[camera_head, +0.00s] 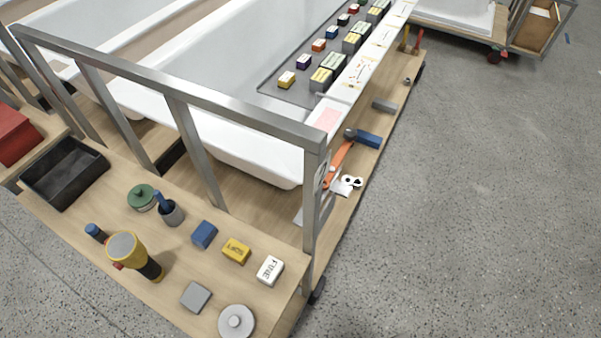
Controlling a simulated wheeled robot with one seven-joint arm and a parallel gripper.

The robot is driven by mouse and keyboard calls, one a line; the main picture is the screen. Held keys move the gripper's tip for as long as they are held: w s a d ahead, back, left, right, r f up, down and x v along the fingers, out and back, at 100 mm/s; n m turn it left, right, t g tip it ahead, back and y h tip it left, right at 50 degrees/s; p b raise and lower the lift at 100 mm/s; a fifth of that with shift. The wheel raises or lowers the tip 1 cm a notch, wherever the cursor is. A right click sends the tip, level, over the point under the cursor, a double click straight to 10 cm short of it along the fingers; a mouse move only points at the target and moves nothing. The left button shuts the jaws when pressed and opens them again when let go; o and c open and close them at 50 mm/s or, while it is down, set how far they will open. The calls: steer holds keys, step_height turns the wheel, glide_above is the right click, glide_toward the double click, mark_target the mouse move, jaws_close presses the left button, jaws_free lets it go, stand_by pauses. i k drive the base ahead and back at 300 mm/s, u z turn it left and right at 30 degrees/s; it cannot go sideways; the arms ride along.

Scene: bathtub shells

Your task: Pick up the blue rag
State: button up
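A small blue block-like item (204,235) lies on the wooden shelf in the lower left. It could be a folded blue rag, but its material is too small to tell. Another blue item (368,139) lies on the wooden ledge right of the metal frame, touching or close to a dark rounded piece. It looks more like a tool handle, though I cannot be sure. My gripper is not in view.
On the wooden shelf (75,215) stand a yellow-and-black flashlight-like object (126,250), a dark cup (171,213), a yellow block (236,251), a white block (270,270) and a black tray (66,172). A metal frame (195,150) rises behind. Grey floor (480,220) at right is clear.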

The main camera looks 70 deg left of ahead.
mark_target(203, 235)
steer(key=i, duration=0.65)
steer(key=u, duration=4.05)
steer(key=i, duration=0.5)
steer(key=z, duration=0.05)
